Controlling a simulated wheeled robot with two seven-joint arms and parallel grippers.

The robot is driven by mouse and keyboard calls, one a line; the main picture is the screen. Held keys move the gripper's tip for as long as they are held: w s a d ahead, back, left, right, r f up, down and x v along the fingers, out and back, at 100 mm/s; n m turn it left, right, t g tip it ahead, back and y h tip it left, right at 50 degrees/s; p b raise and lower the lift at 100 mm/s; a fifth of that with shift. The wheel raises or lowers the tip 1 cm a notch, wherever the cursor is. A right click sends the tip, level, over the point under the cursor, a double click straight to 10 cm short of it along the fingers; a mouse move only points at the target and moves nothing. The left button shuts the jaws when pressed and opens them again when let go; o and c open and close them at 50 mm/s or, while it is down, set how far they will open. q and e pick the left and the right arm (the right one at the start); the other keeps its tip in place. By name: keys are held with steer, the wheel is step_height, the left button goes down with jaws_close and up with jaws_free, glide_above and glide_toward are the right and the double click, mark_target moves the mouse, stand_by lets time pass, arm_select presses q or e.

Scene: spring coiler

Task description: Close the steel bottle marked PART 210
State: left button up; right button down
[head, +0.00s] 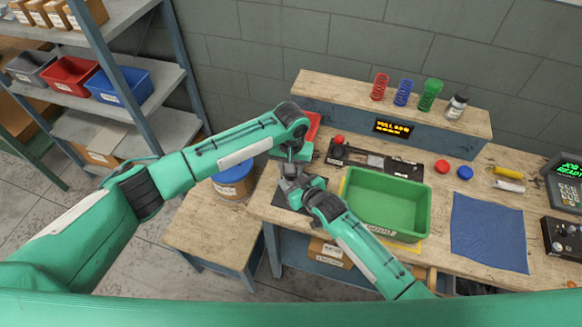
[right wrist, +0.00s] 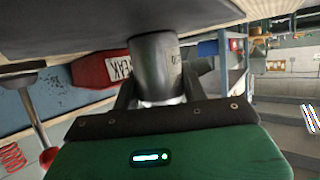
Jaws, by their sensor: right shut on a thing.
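A dark grey steel bottle (right wrist: 152,62) stands between the fingers of my right gripper (right wrist: 157,92) in the right wrist view. The gripper is shut on it. The bottle has small lettering on its side that I cannot read, and one end is against a dark surface. In the head view my right gripper (head: 289,184) is over a dark mat (head: 283,198) at the bench's left end, and the bottle is hard to make out there. My left gripper (head: 291,152) is just above the right one. Its fingers are too small to read. I cannot make out a cap.
A green tray (head: 385,205) stands right of the grippers. Behind are a black device (head: 375,160) and a red bin (head: 312,124), labelled WEAK in the right wrist view (right wrist: 92,72). Red (head: 442,166) and blue (head: 465,173) round pieces and a blue cloth (head: 488,235) lie right.

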arm_select(q)
steer(key=o, duration=1.1)
steer(key=shift+r, duration=2.25)
steer(key=shift+c, duration=0.6)
